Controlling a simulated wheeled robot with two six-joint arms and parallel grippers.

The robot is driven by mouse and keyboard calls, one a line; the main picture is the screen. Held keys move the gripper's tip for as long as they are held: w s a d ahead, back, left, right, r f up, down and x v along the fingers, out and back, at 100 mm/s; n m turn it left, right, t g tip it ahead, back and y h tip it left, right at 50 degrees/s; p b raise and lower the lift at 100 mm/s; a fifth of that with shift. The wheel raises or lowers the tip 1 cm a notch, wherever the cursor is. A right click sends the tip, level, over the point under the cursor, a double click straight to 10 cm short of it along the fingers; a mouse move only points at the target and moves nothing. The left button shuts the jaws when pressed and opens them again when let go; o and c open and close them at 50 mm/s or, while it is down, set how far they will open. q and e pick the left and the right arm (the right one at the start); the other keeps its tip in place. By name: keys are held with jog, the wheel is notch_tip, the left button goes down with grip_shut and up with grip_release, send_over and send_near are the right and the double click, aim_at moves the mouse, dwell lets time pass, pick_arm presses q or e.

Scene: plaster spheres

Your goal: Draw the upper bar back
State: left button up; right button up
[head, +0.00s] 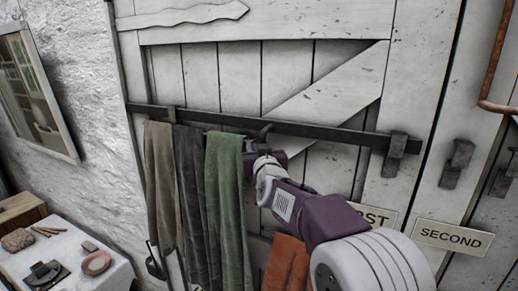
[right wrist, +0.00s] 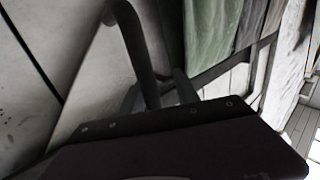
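A long dark iron bar (head: 325,135) runs across the white plank door (head: 240,75), sloping slightly down to the right. Its right end passes behind a dark bracket (head: 396,154) near the door's edge. A small bent handle (head: 266,130) stands out from the bar near its middle; in the right wrist view the bent handle (right wrist: 137,45) rises just beyond my gripper. My right gripper (head: 258,150) is at the bar beside this handle. My left gripper is out of view.
An orange towel (head: 288,262) hangs lower. Another bracket (head: 456,163) sits right of the door gap, above the SECOND sign (head: 453,238). A cluttered table (head: 110,282) stands lower left.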

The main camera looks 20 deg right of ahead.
jog(key=b+v, duration=0.1)
jog(key=v, duration=0.8)
jog(key=shift+b, duration=0.3)
jog(key=shift+d, duration=0.1)
jog(key=s+a+f+n+g+y+b, duration=0.1)
jog(key=a+f+n+g+y+b, duration=0.3)
jog(key=f, duration=1.2)
jog(key=a+f+g+b, duration=0.25)
jog(key=f+b, duration=0.35)
jog(key=f, duration=1)
jog(key=s+a+f+g+y+b, duration=0.1)
jog(key=s+f+g, duration=0.1)
jog(key=s+f, duration=0.3)
jog(key=s+a+f+g+b, duration=0.1)
jog(key=s+a+f+g, duration=0.15)
jog(key=f, duration=0.55)
jog(key=s+f+m+g, duration=0.1)
jog(key=s+f+g, duration=0.4)
jog(key=s, duration=0.9)
jog(key=shift+d+f, duration=0.5)
jog(key=shift+f, duration=0.1)
